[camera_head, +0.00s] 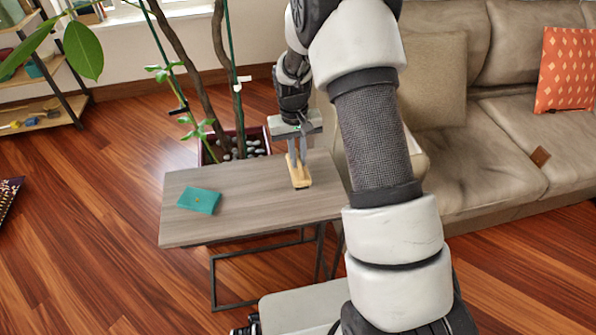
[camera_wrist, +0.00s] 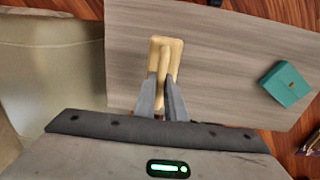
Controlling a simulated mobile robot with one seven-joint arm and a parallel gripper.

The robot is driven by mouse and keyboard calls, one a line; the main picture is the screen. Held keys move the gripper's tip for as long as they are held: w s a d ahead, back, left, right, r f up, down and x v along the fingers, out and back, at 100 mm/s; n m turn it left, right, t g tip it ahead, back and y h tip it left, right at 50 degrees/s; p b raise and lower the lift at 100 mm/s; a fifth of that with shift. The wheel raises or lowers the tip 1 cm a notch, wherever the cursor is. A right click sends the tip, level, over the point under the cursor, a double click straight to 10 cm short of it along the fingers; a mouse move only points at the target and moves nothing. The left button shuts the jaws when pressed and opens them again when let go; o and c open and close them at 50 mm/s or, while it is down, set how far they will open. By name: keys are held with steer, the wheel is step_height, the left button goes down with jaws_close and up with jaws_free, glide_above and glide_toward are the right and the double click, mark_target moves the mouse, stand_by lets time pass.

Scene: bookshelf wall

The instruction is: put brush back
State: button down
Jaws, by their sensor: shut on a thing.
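A brush (camera_head: 299,176) with a pale yellow wooden body is at the right part of a small grey wooden table (camera_head: 245,215). My gripper (camera_head: 297,158) points down and is shut on the brush's upper part. In the wrist view the brush (camera_wrist: 165,48) shows between and beyond the two grey fingers (camera_wrist: 164,88), over the tabletop. Its base appears at or just above the table surface; I cannot tell whether it touches.
A teal box (camera_head: 199,200) lies on the table's left side, also in the wrist view (camera_wrist: 286,84). A potted plant (camera_head: 243,148) stands behind the table, a beige sofa (camera_head: 495,140) to the right. A shelf (camera_head: 40,105) holding small items stands far left.

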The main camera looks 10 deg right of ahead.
steer(key=shift+f+b, duration=0.35)
steer(key=shift+f, duration=1.6)
steer(key=shift+f, duration=0.25)
steer(key=c, duration=1.8)
jaws_free()
steer(key=shift+r, duration=0.1)
